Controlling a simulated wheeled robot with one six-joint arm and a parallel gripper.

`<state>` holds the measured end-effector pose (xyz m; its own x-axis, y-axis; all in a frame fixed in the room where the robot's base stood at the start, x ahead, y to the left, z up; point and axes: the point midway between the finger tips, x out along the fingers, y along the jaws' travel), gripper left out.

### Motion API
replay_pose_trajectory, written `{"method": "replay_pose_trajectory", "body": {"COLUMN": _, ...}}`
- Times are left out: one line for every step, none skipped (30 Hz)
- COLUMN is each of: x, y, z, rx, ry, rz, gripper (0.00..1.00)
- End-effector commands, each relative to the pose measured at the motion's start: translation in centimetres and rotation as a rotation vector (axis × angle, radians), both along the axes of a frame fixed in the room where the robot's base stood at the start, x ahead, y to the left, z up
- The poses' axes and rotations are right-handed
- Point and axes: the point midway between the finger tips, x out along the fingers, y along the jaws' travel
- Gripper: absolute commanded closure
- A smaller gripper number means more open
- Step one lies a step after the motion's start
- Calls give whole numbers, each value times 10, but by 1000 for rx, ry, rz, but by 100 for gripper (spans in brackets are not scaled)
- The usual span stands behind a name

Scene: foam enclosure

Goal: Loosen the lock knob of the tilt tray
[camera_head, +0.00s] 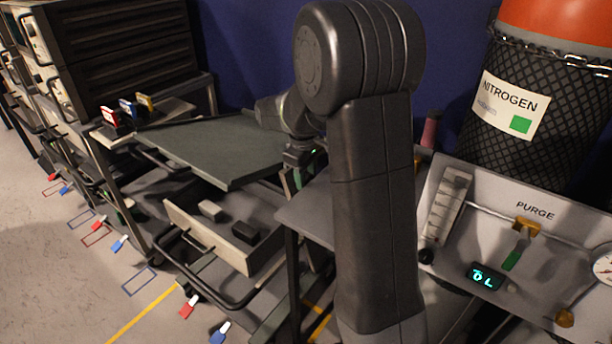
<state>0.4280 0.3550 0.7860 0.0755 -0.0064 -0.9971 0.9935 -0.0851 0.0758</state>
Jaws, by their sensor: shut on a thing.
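The tilt tray (205,148) is the dark grey-green panel left of centre, its surface sloping down toward the front. My gripper (299,168) points down just beside the tray's right end, partly hidden behind my large dark arm link. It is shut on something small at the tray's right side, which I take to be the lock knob. The knob itself is not clearly visible, and how far it is turned cannot be told. A thin green strip shows just below the fingers.
A grey shelf (306,212) lies right of the tray. The purge panel (535,190) and nitrogen cylinder (535,105) stand at the right.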

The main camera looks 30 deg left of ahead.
Motion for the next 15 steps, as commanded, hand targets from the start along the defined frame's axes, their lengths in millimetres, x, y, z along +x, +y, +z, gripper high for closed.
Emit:
{"method": "replay_pose_trajectory", "body": {"x": -1, "y": 0, "z": -1, "rx": 0, "ry": -5, "rz": 0, "gripper": 85}}
{"method": "replay_pose_trajectory", "body": {"x": -1, "y": 0, "z": -1, "rx": -1, "ry": -10, "rz": 0, "gripper": 85}}
{"method": "replay_pose_trajectory", "body": {"x": -1, "y": 0, "z": -1, "rx": -2, "ry": -20, "rz": 2, "gripper": 85}}
{"method": "replay_pose_trajectory", "body": {"x": -1, "y": 0, "z": -1, "rx": -3, "ry": -29, "rz": 2, "gripper": 85}}
{"method": "replay_pose_trajectory", "body": {"x": -1, "y": 0, "z": -2, "rx": -3, "ry": -39, "rz": 1, "gripper": 85}}
{"method": "replay_pose_trajectory", "body": {"x": -2, "y": 0, "z": -2, "rx": -5, "ry": -57, "rz": 2, "gripper": 85}}
{"method": "replay_pose_trajectory", "body": {"x": -2, "y": 0, "z": -3, "rx": -5, "ry": -71, "rz": 3, "gripper": 85}}
{"method": "replay_pose_trajectory", "body": {"x": -3, "y": 1, "z": -3, "rx": -7, "ry": -87, "rz": 3, "gripper": 85}}
{"method": "replay_pose_trajectory", "body": {"x": -3, "y": 1, "z": -4, "rx": -9, "ry": -111, "rz": 4, "gripper": 85}}
{"method": "replay_pose_trajectory", "body": {"x": -3, "y": 1, "z": -5, "rx": -11, "ry": -130, "rz": 4, "gripper": 85}}
{"method": "replay_pose_trajectory", "body": {"x": -4, "y": 1, "z": -5, "rx": -12, "ry": -153, "rz": 4, "gripper": 85}}
{"method": "replay_pose_trajectory", "body": {"x": -5, "y": 1, "z": -6, "rx": -14, "ry": -183, "rz": 5, "gripper": 85}}
{"method": "replay_pose_trajectory", "body": {"x": -5, "y": 1, "z": -6, "rx": -17, "ry": -206, "rz": 6, "gripper": 85}}
{"method": "replay_pose_trajectory", "body": {"x": -5, "y": 1, "z": -7, "rx": -18, "ry": -230, "rz": 6, "gripper": 85}}
{"method": "replay_pose_trajectory", "body": {"x": -6, "y": 1, "z": -7, "rx": -20, "ry": -262, "rz": 6, "gripper": 85}}
